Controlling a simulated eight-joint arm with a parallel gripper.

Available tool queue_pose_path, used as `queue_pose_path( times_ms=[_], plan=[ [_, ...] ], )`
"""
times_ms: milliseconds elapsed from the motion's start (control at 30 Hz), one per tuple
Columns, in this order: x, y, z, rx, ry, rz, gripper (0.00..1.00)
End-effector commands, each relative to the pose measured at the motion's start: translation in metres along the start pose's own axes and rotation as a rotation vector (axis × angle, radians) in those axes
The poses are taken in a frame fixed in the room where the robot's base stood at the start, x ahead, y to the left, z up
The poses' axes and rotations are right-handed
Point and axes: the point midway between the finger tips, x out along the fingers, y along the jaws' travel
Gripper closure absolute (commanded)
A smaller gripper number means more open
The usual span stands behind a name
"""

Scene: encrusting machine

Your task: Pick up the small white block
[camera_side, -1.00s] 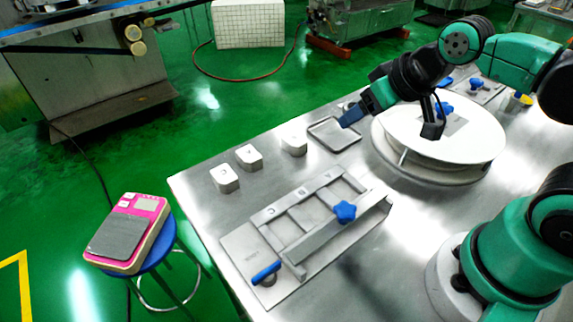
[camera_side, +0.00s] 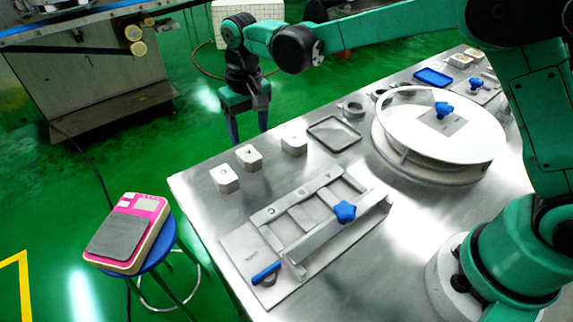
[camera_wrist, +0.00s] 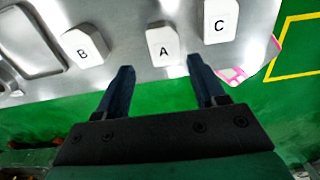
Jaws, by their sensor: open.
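Three small white blocks stand near the table's far edge. Block A (camera_side: 249,157) is the middle one; it shows its letter in the wrist view (camera_wrist: 163,46). Block C (camera_side: 225,179) is to its left in the side view, and also shows in the wrist view (camera_wrist: 220,21). Block B (camera_side: 294,145) is to its right, also in the wrist view (camera_wrist: 83,45). My gripper (camera_side: 248,138) is open and empty, pointing down close to block A. In the wrist view, block A lies ahead, between the lines of the two fingertips (camera_wrist: 161,66), with nothing between the fingers.
A metal fixture with a blue star knob (camera_side: 344,211) lies in front of the blocks. A shallow tray (camera_side: 334,133) and a round white turntable (camera_side: 410,140) stand to the right. A pink scale (camera_side: 127,232) sits on a blue stool off the table's left side.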

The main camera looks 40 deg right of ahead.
Motion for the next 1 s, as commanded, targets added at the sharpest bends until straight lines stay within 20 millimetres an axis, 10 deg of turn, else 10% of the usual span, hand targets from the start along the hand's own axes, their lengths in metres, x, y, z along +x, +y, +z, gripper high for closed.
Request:
queue_pose_path(
  times_ms=[833, 1000],
  plan=[
    [0.067, -0.005, -0.001, 0.001, -0.025, 0.007, 0.37],
    [0.067, -0.005, -0.001, 0.001, -0.025, 0.007, 0.79]
  ],
)
